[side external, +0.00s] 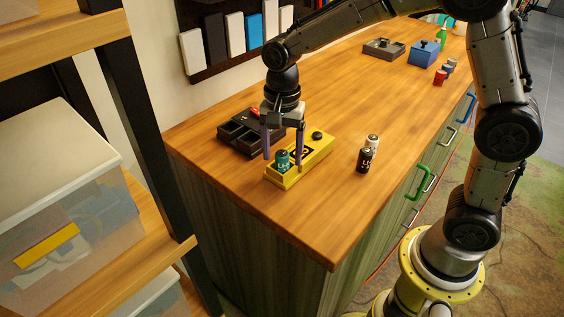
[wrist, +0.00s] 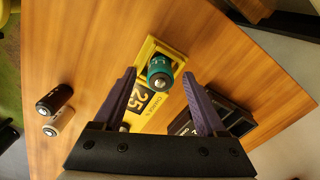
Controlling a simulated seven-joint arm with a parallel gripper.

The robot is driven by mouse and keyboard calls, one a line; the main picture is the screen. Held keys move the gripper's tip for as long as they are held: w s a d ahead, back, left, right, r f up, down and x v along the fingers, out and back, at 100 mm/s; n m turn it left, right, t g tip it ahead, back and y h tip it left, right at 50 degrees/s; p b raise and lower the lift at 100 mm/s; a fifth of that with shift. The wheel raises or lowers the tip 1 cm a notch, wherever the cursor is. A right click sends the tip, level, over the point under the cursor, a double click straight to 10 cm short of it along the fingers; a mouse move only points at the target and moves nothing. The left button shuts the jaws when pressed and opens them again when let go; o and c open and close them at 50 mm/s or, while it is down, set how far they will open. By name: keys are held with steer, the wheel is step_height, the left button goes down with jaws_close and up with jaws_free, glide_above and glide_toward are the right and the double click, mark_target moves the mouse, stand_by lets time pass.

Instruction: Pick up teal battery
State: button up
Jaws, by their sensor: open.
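The teal battery (side external: 282,161) stands upright in the near-left end of a yellow holder (side external: 318,155) on the wooden counter. In the wrist view the teal battery (wrist: 160,74) shows its silver top, in the end slot of the yellow holder (wrist: 148,122). My gripper (side external: 283,157) is open above the holder, its two purple fingers apart. In the wrist view my gripper (wrist: 160,80) has one finger on each side of the battery's line. I cannot tell whether either finger touches it.
A black divided tray (side external: 240,133) lies behind the holder. A black battery (side external: 364,160) and a white battery (side external: 373,142) stand to the right. A blue box (side external: 424,54) and grey tray (side external: 384,48) are farther back. The counter's front corner is clear.

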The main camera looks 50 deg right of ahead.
steer(key=shift+f, duration=0.15)
jaws_close()
stand_by(0.5)
